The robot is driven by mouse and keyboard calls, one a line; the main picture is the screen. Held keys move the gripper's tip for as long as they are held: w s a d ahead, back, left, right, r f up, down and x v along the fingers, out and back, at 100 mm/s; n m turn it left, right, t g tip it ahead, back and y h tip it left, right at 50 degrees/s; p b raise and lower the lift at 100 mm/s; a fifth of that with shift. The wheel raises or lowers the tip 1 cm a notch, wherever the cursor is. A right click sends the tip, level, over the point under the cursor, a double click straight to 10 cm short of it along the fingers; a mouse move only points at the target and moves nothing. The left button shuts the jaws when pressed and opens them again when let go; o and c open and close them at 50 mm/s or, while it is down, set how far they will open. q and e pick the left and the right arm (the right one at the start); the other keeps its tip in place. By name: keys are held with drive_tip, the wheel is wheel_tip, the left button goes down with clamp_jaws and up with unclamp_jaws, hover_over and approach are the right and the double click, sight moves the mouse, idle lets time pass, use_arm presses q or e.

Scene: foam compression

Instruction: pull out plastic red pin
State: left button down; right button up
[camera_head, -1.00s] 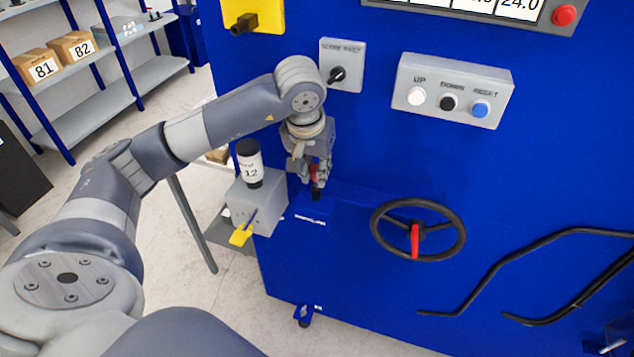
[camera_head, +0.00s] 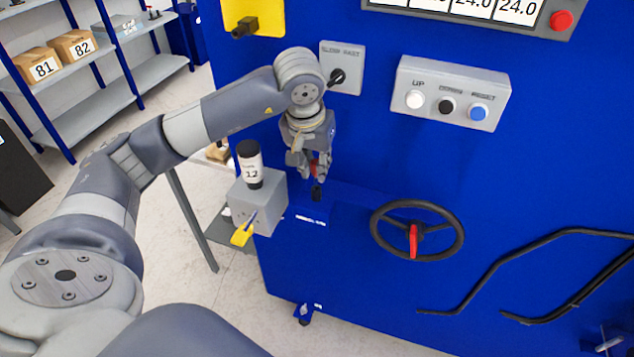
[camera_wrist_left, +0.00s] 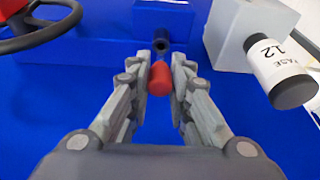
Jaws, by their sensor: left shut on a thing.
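The red plastic pin (camera_wrist_left: 159,79) is between the fingers of my left gripper (camera_wrist_left: 160,72) in the left wrist view. My left gripper is shut on it. In the head view the left gripper (camera_head: 314,172) points down over a short black socket (camera_head: 317,193) on the blue machine, and a bit of red shows between its fingers. In the left wrist view the dark opening of the socket (camera_wrist_left: 162,47) shows just beyond the pin. I cannot tell if the pin's tip is inside it. My right gripper is not in view.
A grey box (camera_head: 262,201) with a bottle labelled 12 (camera_head: 250,163) and a yellow-handled valve (camera_head: 241,235) stands just left of the gripper. A black handwheel (camera_head: 385,248) with a red handle is to the right. A button box (camera_head: 452,92) is above.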

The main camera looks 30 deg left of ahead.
sight(316, 161)
use_arm(q)
drive_tip(key=shift+w+p+v, duration=0.2)
drive_tip(key=shift+p+v, duration=0.3)
drive_tip(key=shift+v, duration=0.45)
drive_tip(key=shift+w+p+v, duration=0.2)
drive_tip(key=shift+p+v, duration=0.3)
drive_tip(key=shift+v, duration=0.45)
drive_tip(key=shift+a+r, duration=0.1)
